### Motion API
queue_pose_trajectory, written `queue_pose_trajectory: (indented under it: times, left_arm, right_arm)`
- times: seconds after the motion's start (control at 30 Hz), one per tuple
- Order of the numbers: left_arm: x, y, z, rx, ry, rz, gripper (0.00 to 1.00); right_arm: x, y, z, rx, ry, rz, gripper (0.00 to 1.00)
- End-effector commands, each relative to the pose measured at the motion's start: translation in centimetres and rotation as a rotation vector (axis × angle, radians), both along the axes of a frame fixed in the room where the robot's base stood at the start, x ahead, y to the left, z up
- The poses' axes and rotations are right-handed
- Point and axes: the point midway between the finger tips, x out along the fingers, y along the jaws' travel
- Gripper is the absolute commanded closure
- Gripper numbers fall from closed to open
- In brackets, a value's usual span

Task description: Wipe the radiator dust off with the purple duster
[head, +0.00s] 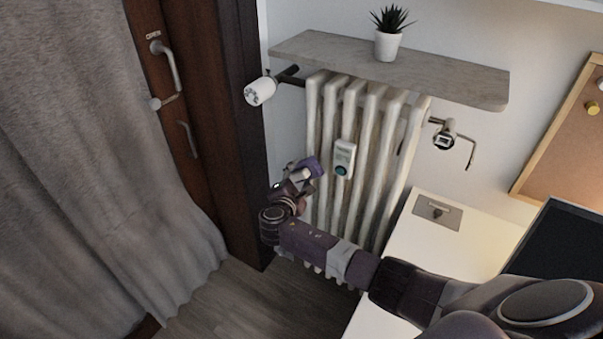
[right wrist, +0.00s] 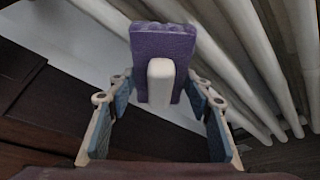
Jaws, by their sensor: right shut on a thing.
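The white ribbed radiator (head: 365,150) stands against the wall under a shelf, with brownish dust marks on its ribs. My right gripper (head: 298,178) is at the radiator's left side, shut on the purple duster (head: 312,165). In the right wrist view the duster (right wrist: 163,55) shows as a purple block with a white handle (right wrist: 160,82) between the fingers. The radiator ribs (right wrist: 262,60) run close on the right there. Whether the duster touches them I cannot tell. My left gripper is not in view.
A stone shelf (head: 440,76) with a potted plant (head: 388,45) overhangs the radiator. A white valve knob (head: 260,91) juts out at upper left. A dark door frame (head: 240,130) and grey curtain (head: 90,150) are at left. A white desk (head: 470,235) stands right.

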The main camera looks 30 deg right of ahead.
Motion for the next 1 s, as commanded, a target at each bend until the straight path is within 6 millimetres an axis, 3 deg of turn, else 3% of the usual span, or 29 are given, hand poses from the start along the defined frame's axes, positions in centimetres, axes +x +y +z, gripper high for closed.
queue_pose_trajectory:
  times: [0.43, 1.0]
  left_arm:
    - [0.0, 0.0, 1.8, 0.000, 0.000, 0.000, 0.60]
    - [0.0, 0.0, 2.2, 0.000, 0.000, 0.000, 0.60]
  right_arm:
    - [-2.3, 4.0, 0.1, 0.002, 0.001, 0.002, 0.73]
    - [-3.0, 5.4, 0.1, 0.002, 0.000, 0.003, 0.73]
